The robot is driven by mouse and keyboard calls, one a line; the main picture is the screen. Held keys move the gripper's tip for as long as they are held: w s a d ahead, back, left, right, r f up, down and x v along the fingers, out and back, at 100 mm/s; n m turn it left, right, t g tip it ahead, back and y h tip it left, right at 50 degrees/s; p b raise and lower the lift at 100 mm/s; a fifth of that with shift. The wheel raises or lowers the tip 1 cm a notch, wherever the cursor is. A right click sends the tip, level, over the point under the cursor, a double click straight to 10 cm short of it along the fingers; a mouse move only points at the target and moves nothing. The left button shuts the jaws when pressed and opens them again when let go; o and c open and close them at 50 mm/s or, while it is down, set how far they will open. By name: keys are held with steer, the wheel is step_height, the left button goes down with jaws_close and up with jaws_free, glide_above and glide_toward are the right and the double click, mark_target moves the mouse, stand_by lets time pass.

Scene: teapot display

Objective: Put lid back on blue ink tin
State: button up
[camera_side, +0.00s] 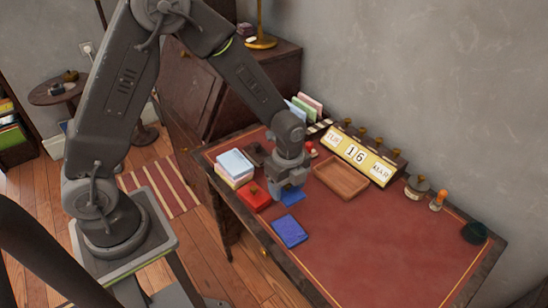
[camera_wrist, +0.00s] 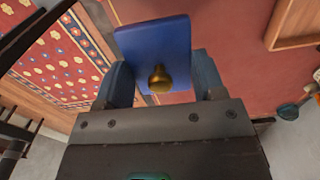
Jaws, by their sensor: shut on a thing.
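My gripper (camera_side: 287,191) is low over the red desk top, beside the red tin. In the wrist view its two blue-grey fingers (camera_wrist: 163,78) stand on either side of a blue lid (camera_wrist: 150,38) with a brass knob (camera_wrist: 160,79). The gripper is shut on this lid; a blue edge of the lid (camera_side: 293,196) shows beside the fingers in the side view. The blue ink tin (camera_side: 290,231) lies on the desk, nearer the front edge and apart from the gripper. I cannot see it in the wrist view. Whether the lid touches the desk is unclear.
A red tin (camera_side: 254,197) stands close left of the gripper, with stacked pale blue and yellow blocks (camera_side: 235,166) behind it. A wooden tray (camera_side: 341,180) lies to the right, before a yellow date display (camera_side: 361,155). The desk's right front is clear.

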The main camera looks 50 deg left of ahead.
glide_above(289, 229)
steer(key=shift+f, duration=3.45)
steer(key=shift+f, duration=0.2)
steer(key=o, duration=1)
steer(key=shift+o, duration=0.6)
steer(key=shift+r, duration=0.15)
steer(key=shift+r, duration=3.4)
